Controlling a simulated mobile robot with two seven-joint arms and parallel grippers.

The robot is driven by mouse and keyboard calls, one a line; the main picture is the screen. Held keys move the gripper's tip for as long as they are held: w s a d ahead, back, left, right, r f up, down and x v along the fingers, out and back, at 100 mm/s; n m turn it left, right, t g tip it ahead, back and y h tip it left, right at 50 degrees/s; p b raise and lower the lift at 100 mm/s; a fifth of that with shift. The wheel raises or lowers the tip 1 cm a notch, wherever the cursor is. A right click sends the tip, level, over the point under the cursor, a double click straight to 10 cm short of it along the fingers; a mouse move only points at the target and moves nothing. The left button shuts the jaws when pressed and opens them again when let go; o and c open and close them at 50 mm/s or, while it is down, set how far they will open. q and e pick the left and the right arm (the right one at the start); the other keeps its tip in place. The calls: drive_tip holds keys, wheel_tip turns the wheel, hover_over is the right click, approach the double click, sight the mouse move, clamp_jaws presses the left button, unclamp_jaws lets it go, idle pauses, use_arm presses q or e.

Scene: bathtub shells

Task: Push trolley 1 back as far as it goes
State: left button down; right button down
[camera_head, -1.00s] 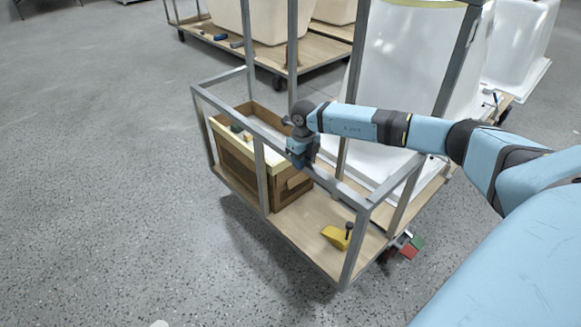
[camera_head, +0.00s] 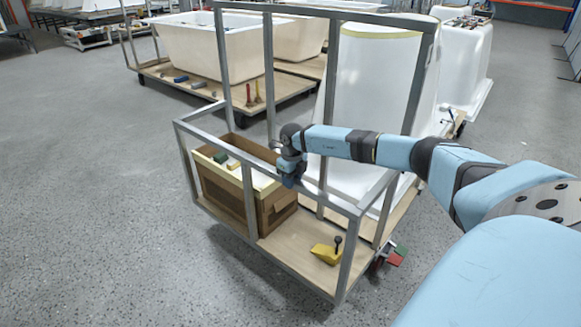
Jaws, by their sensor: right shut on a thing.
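A trolley (camera_head: 290,247) with a grey metal frame and a wooden deck stands in the middle of the head view; no number shows on it. It carries a white tub shell (camera_head: 366,95) standing on end at its back part. My right gripper (camera_head: 289,180) is shut on the trolley's upper front rail (camera_head: 321,197), near the rail's middle. The fingertips are partly hidden behind the wrist and the rail. My left gripper is not in view.
A wooden box (camera_head: 240,197) and a yellow wedge-like thing (camera_head: 327,254) lie on the deck. Another trolley (camera_head: 262,107) with cream tubs (camera_head: 206,50) stands close behind to the left. Another white tub (camera_head: 462,65) is behind right. The floor (camera_head: 80,200) on the left is clear.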

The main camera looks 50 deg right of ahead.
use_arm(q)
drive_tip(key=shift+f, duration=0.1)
use_arm(e)
drive_tip(key=shift+d+r, duration=0.15)
drive_tip(key=shift+d, duration=0.1)
drive_tip(key=c, duration=1.1)
unclamp_jaws()
drive_tip(key=shift+c, duration=0.2)
drive_tip(key=o, duration=0.3)
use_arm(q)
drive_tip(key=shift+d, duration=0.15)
use_arm(e)
drive_tip(key=shift+o, duration=0.2)
drive_tip(key=shift+r, duration=0.45)
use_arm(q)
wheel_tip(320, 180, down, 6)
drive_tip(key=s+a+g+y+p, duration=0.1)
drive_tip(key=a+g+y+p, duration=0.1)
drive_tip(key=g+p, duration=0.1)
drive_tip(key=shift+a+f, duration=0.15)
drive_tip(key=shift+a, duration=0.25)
use_arm(e)
wheel_tip(320, 180, up, 13)
drive_tip(key=shift+f, duration=0.15)
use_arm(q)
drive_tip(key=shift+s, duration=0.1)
